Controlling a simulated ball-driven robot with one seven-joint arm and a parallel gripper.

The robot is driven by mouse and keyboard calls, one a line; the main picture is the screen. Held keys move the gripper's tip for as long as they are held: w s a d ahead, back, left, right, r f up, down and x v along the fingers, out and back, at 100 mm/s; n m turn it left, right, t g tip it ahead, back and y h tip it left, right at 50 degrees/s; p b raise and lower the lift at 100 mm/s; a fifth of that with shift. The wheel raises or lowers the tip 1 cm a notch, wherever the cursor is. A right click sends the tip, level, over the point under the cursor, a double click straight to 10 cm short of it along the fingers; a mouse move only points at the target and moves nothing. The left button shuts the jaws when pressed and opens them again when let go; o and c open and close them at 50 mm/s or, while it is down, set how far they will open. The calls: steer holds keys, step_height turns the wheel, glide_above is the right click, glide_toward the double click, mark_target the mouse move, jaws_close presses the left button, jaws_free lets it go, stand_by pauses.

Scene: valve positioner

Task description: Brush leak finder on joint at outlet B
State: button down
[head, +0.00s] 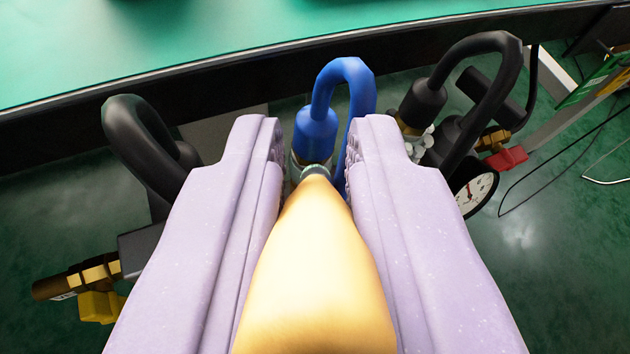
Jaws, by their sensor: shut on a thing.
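My gripper (314,150), with two pale lavender fingers, is shut on a tapered yellow handle (315,270), which looks like the leak-finder brush. The handle narrows away from me to a small grey-green band (315,171). Any bristles are hidden or too small to make out. Just beyond the fingertips is a blue fitting (316,130) with a blue hose (345,70) arching up from it. The brush tip overlaps the fitting's lower end in the picture; I cannot tell whether they touch. No outlet letter is readable.
A black hose (135,130) curves at left, above a brass fitting with a yellow part (98,306). At right are another black-hose fitting (424,100), pale round blobs (425,138), a red part (507,158) and a gauge (474,191). A dark-edged green surface (250,25) lies behind.

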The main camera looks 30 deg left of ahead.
steer(key=s+d+r+p, duration=0.1)
steer(key=s+d+r, duration=0.1)
steer(key=s+r, duration=0.1)
steer(key=shift+s+d+r, duration=0.3)
steer(key=shift+s+r, duration=0.1)
steer(key=shift+r, duration=0.05)
stand_by(0.5)
stand_by(0.4)
